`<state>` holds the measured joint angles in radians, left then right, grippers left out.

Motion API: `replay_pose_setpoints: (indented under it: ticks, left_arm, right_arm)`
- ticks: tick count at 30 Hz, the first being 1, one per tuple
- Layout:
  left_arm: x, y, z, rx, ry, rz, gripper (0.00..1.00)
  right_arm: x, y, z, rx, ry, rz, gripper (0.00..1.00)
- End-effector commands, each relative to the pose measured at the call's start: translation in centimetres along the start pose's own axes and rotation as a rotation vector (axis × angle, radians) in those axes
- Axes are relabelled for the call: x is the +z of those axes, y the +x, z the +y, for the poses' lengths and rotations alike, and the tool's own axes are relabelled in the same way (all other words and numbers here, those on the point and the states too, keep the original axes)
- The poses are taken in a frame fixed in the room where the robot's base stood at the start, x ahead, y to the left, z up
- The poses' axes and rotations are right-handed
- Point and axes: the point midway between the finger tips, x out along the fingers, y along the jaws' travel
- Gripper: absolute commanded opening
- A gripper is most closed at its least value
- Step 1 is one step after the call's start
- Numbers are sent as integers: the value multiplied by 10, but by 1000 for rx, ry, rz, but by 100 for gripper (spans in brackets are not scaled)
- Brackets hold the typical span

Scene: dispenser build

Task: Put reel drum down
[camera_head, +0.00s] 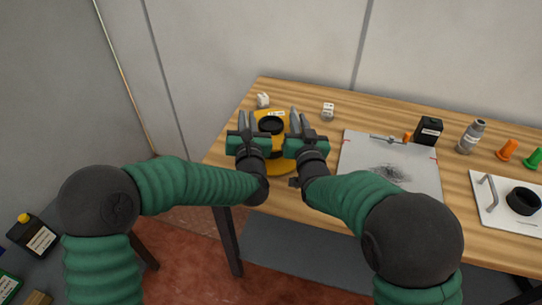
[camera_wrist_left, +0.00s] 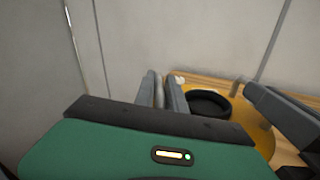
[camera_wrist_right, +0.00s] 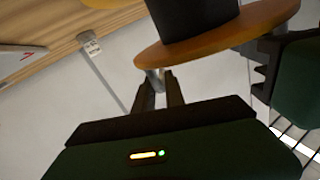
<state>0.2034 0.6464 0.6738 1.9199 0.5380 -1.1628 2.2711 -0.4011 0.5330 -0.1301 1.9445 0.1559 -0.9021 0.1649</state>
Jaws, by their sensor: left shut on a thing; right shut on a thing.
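The reel drum (camera_head: 273,114) is a yellow-orange spool with round flanges and a black hub, near the left end of the wooden table. My left gripper (camera_head: 246,121) is shut on its left side and my right gripper (camera_head: 300,122) is shut on its right side. The left wrist view shows the upper flange (camera_wrist_left: 252,122) and a black ring. The right wrist view shows an orange flange (camera_wrist_right: 215,35) and the dark hub, with my fingers at the flange rim. My grippers hide much of the drum. I cannot tell whether it touches the table.
Two small white blocks (camera_head: 263,100) (camera_head: 328,111) stand behind. A white plate (camera_head: 490,213) with a black ring is farther right. The table's front edge is close.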

Motion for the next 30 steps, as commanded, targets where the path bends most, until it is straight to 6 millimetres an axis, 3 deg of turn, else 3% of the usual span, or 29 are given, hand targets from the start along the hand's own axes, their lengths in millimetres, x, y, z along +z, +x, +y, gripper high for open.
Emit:
replay_pose_setpoints:
  ticks: [1, 2, 7, 17, 20, 30]
  left_arm:
    - [-8, -4, -11, -22, 1, 0, 0]
    - [-9, -4, -11, -23, 2, 4, 17]
    - [-5, -3, -8, -17, 1, 3, 37]
    - [-4, -4, -4, -7, 1, 2, 37]
    - [-5, -18, -4, -9, 2, 3, 37]
    - [-6, -100, -4, -11, 3, 3, 37]
  right_arm:
    - [3, 1, -4, -10, 3, 13, 0]
    - [4, 1, -3, -9, 3, 9, 16]
    - [2, 1, -3, -6, 2, 6, 36]
    - [4, 1, 0, -2, 1, 1, 36]
    - [4, 1, 0, -2, 1, 1, 36]
    - [4, 1, 0, -1, 0, 0, 36]
